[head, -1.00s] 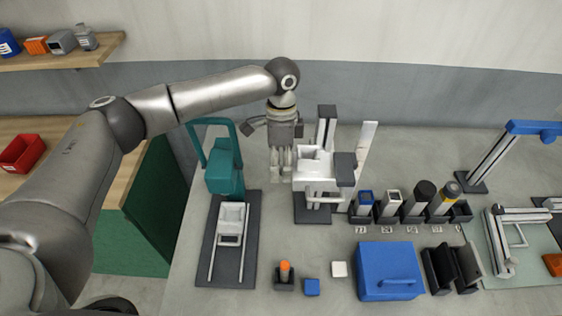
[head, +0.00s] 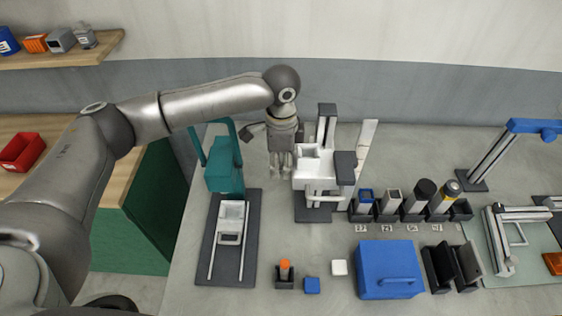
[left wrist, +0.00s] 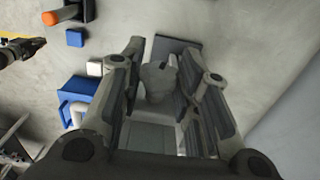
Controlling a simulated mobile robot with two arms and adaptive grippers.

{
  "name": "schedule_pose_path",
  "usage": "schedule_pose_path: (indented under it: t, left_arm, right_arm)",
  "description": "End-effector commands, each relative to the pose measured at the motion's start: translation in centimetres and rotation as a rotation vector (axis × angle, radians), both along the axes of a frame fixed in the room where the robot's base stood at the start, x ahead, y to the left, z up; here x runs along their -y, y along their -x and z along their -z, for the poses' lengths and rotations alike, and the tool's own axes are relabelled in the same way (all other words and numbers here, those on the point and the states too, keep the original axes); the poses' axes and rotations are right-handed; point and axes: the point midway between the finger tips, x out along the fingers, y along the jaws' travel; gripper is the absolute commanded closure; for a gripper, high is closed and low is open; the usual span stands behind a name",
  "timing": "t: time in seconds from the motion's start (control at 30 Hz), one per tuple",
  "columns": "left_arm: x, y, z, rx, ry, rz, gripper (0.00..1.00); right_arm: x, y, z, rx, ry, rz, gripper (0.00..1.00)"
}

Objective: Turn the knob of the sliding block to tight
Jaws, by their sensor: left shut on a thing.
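The sliding block (head: 314,166) is a white carriage on a dark upright column (head: 325,130) with a dark base plate, near the middle of the bench in the head view. My left gripper (head: 281,163) is at its left side, with its fingers pointing down. In the left wrist view, a grey rounded knob (left wrist: 157,82) sits between the fingers of my left gripper (left wrist: 160,100), which is shut on it. The fingers hide the knob's sides, and I cannot read any marking on it. My right gripper is outside the head view.
A teal device (head: 223,172) stands close on the left, with a dark mat (head: 249,230) before it. Several holders with small parts (head: 390,215) stand at right. A blue box (head: 388,268), white cube (head: 339,267) and blue cube (head: 312,286) are in front. A dark jointed part (left wrist: 20,50) shows at the wrist view's left edge.

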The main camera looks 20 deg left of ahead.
Motion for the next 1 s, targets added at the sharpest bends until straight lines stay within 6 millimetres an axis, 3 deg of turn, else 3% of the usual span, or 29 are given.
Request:
schedule_pose_path:
  t: [0.57,1.0]
  left_arm:
    - [0.4,0.9,0.3,0.519,-0.142,0.003,0.94]
    - [0.5,1.3,1.3,0.916,-0.258,0.002,0.94]
  right_arm:
    - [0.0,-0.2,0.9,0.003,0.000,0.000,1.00]
    - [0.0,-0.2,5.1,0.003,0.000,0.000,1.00]
